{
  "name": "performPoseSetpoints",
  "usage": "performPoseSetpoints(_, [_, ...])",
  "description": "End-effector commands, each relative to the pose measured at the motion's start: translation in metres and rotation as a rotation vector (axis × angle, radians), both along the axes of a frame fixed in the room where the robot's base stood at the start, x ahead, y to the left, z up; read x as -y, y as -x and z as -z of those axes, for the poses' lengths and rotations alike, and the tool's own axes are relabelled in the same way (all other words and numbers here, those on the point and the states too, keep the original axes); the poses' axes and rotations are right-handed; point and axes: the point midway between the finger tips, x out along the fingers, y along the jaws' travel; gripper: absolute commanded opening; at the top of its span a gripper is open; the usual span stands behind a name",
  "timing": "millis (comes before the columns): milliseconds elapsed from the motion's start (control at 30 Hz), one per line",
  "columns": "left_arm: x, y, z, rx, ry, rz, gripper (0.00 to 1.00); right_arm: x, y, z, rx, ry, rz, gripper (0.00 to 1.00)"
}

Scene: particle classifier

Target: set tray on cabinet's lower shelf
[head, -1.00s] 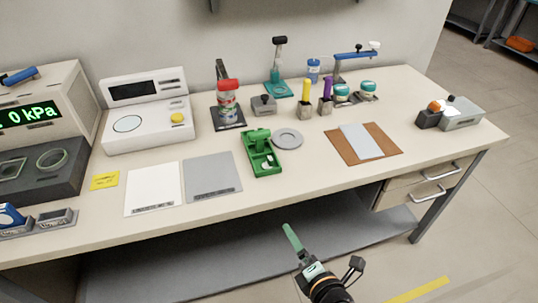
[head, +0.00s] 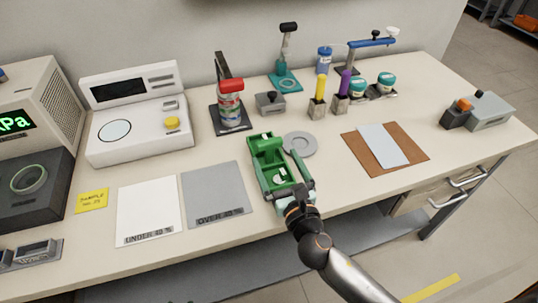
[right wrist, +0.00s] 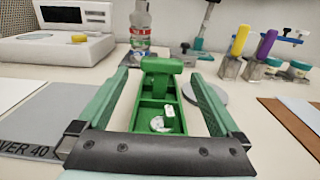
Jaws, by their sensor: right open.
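The green tray (head: 265,150) lies on the bench top near its front edge, between the grey mat and the grey disc. In the right wrist view the tray (right wrist: 155,88) has divided compartments, a raised green block at its far end and a small whitish piece inside. My right gripper (head: 274,162) is open, with its green fingers reaching forward along the two sides of the tray. In the right wrist view, the gripper (right wrist: 161,76) shows a gap between each finger and the tray. I cannot make out a cabinet. My left gripper is out of view.
The grey mat (head: 213,195) is left of the tray, the grey disc (head: 301,144) right. A red-capped bottle (head: 230,108) stands behind. A brown board (head: 410,158) lies further right. A grey shelf (head: 190,272) runs under the bench.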

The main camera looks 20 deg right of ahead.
Motion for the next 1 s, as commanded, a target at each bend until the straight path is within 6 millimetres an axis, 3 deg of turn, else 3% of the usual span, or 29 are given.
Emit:
performPoseSetpoints(267, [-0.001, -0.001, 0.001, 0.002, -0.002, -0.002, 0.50, 0.000, -0.022, 0.001, 0.000, 0.000, 0.001, 1.00])
performPoseSetpoints(600, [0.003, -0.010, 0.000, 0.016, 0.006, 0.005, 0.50, 0.001, -0.066, 0.004, 0.000, -0.002, 0.000, 1.00])
performPoseSetpoints(867, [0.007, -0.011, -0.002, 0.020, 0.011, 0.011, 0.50, 0.001, -0.069, 0.003, -0.001, -0.002, 0.000, 1.00])
performPoseSetpoints(1000, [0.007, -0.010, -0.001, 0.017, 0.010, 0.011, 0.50, 0.001, -0.069, 0.003, -0.001, -0.002, 0.000, 0.88])
